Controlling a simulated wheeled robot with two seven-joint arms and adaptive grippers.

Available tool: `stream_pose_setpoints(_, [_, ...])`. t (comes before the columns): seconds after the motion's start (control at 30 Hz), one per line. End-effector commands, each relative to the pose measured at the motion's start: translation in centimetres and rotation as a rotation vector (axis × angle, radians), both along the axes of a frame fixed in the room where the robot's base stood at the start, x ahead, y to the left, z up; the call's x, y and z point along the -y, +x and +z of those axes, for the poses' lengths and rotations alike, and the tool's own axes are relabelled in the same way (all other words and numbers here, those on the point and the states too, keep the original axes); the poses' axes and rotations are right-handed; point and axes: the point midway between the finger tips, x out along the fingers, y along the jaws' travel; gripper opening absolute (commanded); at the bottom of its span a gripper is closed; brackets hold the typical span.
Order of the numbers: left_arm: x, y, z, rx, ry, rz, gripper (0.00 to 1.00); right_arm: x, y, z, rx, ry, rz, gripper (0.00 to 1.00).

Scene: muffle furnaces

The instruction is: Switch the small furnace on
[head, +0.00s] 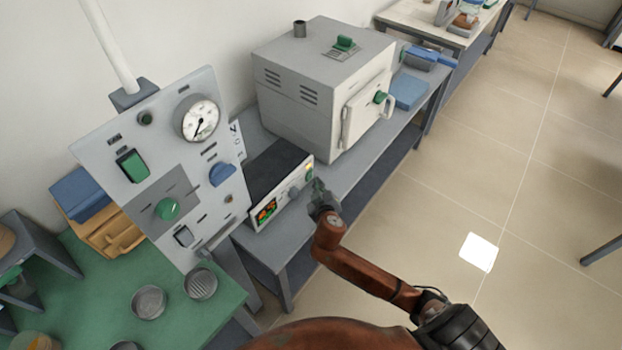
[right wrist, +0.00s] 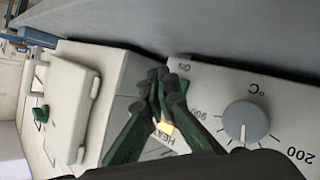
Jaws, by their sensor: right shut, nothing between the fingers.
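The small furnace (head: 322,85) is a light grey box with a white door, a handle and a green knob, standing on the bench. Its door side shows at the left of the right wrist view (right wrist: 75,115). Beside it is a low control box (head: 282,197) with a dark top, a lit display and a grey dial. In the right wrist view the box's panel (right wrist: 210,88) shows a °C dial (right wrist: 247,122) and a lit amber part (right wrist: 166,128) by a "HEAT" label. My right gripper (head: 317,186) is shut and empty, close before this panel; its green fingers partly hide the label. Contact cannot be told.
A tilted grey panel (head: 150,190) with a gauge, switches and knobs stands at the left, above a green table (head: 85,290) with round metal dishes. A blue block (head: 409,91) lies right of the furnace. Open tiled floor is at the right.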

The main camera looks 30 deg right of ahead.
Motion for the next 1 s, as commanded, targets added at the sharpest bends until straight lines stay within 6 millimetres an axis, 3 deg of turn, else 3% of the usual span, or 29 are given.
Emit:
stream_pose_setpoints(0.47, [0.0, 0.2, 0.5, 0.004, -0.001, 0.0, 0.4, 0.3, -0.8, 0.1, 0.0, 0.001, 0.001, 0.0])
stream_pose_setpoints(1.0, [0.0, 1.0, 2.6, 0.017, 0.0, 0.0, 0.4, 1.9, -4.9, 0.8, 0.0, 0.0, 0.001, 0.0])
